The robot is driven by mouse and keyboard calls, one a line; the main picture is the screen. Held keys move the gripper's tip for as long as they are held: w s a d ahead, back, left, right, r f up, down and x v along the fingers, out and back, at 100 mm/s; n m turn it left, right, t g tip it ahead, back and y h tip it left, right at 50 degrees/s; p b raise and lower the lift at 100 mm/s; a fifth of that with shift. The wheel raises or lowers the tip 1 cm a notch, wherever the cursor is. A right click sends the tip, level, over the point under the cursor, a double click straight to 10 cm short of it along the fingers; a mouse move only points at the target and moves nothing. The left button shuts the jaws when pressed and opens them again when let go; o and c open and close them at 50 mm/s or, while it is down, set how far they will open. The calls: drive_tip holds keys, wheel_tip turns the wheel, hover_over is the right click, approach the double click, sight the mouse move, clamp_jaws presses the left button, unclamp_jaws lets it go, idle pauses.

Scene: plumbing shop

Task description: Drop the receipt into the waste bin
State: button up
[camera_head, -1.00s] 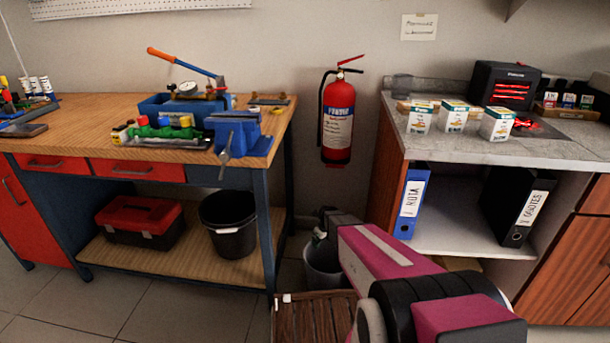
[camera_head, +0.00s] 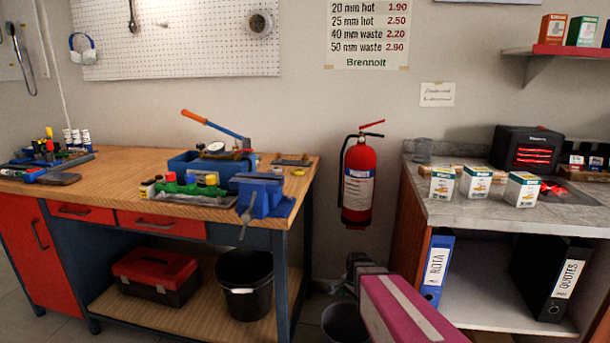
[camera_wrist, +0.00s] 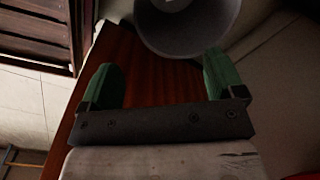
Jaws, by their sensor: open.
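The grey waste bin (camera_head: 345,324) stands on the floor between the workbench and the counter, partly hidden by my arm in the head view. In the wrist view the bin (camera_wrist: 190,38) is at the top, beyond my fingertips. A small pale thing (camera_wrist: 172,4) shows inside its mouth at the picture edge; I cannot tell whether it is the receipt. I make out no receipt elsewhere. My gripper (camera_wrist: 160,76) is open, with its two green fingers apart and nothing between them. The fingers do not show clearly in the head view.
A black bucket (camera_head: 246,302) and red toolbox (camera_head: 157,274) sit on the workbench's lower shelf. The counter (camera_head: 440,207) stands to the right, with its brown side panel (camera_wrist: 150,75) close to my fingers. Slatted wood (camera_wrist: 38,35) is at upper left in the wrist view.

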drive_tip(key=s+d+r+n, duration=0.1)
drive_tip(key=s+r+n, duration=0.7)
drive_tip(key=n, duration=0.3)
drive_tip(key=shift+s+r+g, duration=0.3)
drive_tip(key=shift+s, duration=0.25)
drive_tip(key=shift+s, duration=0.1)
